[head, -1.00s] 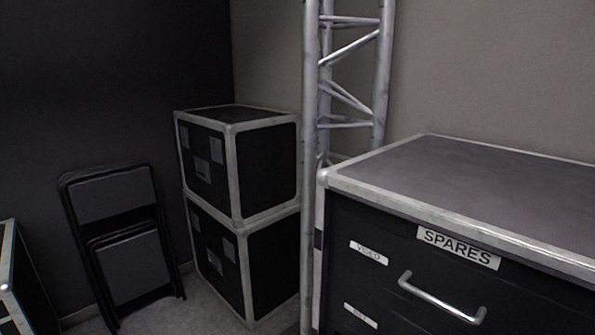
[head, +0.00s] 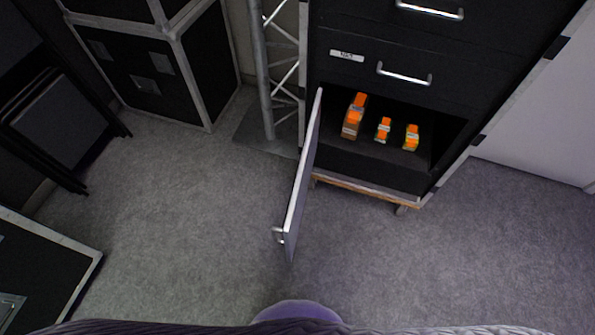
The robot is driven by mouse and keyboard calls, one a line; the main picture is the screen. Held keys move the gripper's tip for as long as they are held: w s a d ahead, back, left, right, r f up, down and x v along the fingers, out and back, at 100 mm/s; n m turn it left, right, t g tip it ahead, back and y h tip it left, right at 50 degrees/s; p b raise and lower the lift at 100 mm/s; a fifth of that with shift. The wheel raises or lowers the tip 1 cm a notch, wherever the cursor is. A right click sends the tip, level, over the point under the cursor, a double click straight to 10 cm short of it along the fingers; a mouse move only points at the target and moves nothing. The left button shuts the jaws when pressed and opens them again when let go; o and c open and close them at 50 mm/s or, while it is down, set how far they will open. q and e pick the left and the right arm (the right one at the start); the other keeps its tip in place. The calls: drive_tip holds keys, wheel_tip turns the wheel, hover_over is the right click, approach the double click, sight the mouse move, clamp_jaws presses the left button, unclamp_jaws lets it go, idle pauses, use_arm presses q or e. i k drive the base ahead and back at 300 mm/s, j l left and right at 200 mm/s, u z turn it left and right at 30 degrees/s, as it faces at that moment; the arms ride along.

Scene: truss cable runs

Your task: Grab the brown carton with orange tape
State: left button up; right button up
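A brown carton with orange tape (head: 350,127) stands in the open bottom compartment of the black case, at its left side. The compartment's door (head: 302,185) is swung open towards me, on the left of the opening. Neither of my grippers shows in the head view.
The black drawer case (head: 470,50) has handled drawers above the compartment and stands on a wooden base with casters. A metal truss (head: 264,75) is left of it. Stacked flight cases (head: 205,60) and a folded chair (head: 62,120) are further left. The grey floor (head: 190,220) in front is clear.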

sight(355, 115)
drive_tip(key=i+j+z, duration=0.25)
drive_tip(key=j+z, duration=0.3)
drive_tip(key=i+j+z, duration=0.25)
drive_tip(key=j+z, duration=0.3)
drive_tip(key=j, duration=0.15)
drive_tip(key=k, duration=0.05)
